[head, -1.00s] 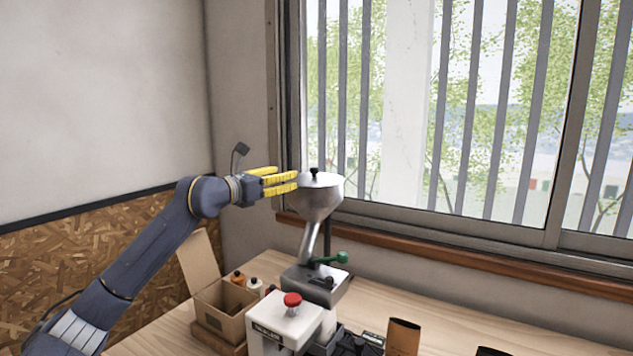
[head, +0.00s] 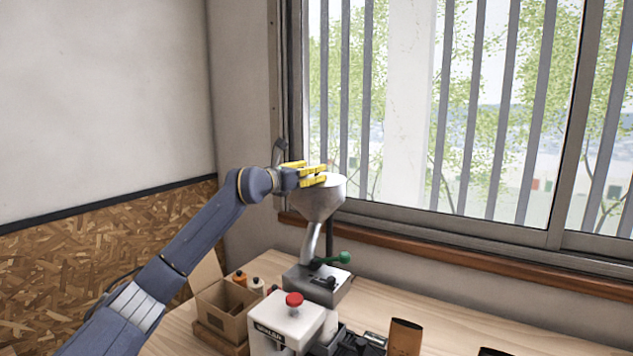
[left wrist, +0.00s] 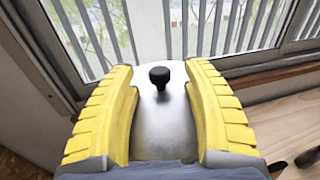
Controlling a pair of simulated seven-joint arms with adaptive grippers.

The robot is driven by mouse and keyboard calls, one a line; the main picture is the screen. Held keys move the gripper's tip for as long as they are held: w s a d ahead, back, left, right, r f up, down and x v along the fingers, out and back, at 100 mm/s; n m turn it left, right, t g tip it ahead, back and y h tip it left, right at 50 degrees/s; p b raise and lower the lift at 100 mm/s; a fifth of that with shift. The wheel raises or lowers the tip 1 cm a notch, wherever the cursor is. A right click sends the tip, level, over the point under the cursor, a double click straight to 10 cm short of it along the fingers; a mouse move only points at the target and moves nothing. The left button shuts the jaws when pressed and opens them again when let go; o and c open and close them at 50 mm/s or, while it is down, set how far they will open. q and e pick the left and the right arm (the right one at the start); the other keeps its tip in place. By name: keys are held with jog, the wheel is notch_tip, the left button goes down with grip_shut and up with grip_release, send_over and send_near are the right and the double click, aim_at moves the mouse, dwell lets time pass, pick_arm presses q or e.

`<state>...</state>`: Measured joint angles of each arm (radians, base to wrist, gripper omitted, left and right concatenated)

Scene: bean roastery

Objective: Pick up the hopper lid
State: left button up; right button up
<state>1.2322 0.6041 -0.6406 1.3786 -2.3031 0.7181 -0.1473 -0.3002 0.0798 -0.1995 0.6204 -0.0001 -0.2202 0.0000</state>
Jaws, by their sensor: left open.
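The hopper lid (left wrist: 165,127) is a grey metal disc with a black knob (left wrist: 160,77) in the left wrist view. It sits on top of the silver funnel-shaped hopper (head: 318,205) in the head view, where the knob is hidden behind my fingers. My left gripper (head: 318,174) is open at the lid. Its yellow fingers lie on either side of the knob in the left wrist view (left wrist: 160,95), without touching it. My right gripper is not in view.
A grinder base with a green-knobbed lever (head: 343,257) stands under the hopper. A white machine with a red knob (head: 294,300), an open cardboard box (head: 222,308) and small bottles (head: 256,286) stand nearby. The window and its sill (head: 450,253) are close behind.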

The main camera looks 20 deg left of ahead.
pick_arm(q)
jog(key=shift+x, duration=1.15)
grip_shut()
jog(key=shift+r, duration=0.1)
